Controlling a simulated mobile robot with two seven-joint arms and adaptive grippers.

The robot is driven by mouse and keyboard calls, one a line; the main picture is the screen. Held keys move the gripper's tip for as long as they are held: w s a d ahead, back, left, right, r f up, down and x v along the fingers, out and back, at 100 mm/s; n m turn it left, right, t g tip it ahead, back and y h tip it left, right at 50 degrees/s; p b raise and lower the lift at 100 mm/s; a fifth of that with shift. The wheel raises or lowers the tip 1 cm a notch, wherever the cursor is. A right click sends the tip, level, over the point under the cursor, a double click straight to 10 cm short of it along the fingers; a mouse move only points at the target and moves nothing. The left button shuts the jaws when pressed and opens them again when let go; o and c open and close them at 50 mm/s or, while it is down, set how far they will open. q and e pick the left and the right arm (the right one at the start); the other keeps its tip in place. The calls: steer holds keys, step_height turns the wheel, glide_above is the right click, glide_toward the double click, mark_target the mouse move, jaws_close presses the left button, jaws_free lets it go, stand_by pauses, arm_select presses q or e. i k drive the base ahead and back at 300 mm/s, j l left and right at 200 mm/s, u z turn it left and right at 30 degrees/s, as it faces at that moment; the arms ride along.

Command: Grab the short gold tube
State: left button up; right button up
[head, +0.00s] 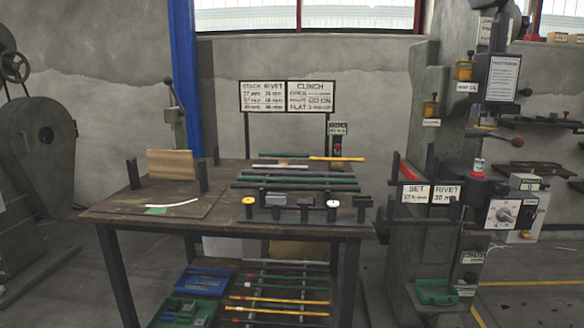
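A short yellow-gold tube (337,158) lies crosswise at the back right of the dark worktable, on the rack of tubes. It has a dark section at its left end. Longer yellow or orange tubes (280,299) lie on the lower shelf under the table. Neither of my grippers is in view, and nothing is seen touching the tubes.
Green tubes (296,177) lie in front of the gold tube. A row of small posts and blocks (305,201) lines the front. A sign board (288,97) stands behind the worktable (170,221). A large press (430,150) stands close at the right.

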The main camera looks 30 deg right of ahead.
mark_target(336, 162)
steer(key=z, duration=1.05)
